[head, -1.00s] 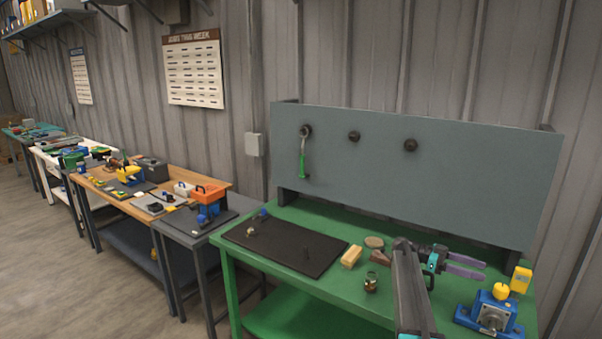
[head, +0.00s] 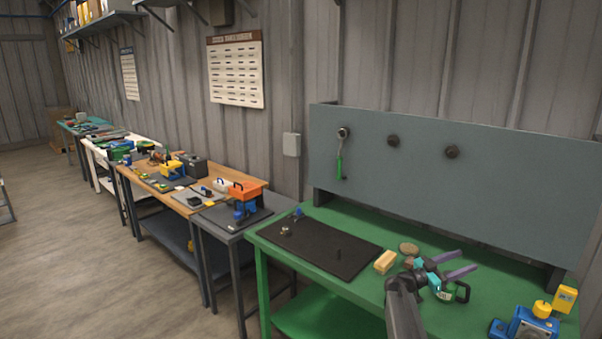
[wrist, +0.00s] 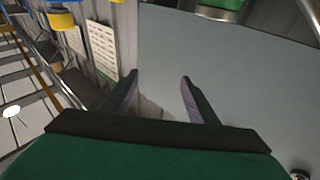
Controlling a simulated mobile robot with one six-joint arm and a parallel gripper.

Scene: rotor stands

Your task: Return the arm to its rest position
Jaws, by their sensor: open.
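My gripper (head: 461,265) is in the head view at the right, above the green bench (head: 290,246). Its two purple-grey fingers are spread apart and point right, with nothing between them. In the wrist view my gripper (wrist: 158,85) also shows two parted, empty fingers. The grey back panel (wrist: 215,60) lies beyond them. My dark arm rises from the bottom edge of the head view and hides part of the bench top.
A black mat (head: 318,248), a tan block (head: 386,262) and a round brown disc (head: 408,249) lie on the bench. A blue device (head: 532,325) stands at the right. A green-handled tool (head: 340,160) hangs on the panel. Open floor (head: 90,260) lies left.

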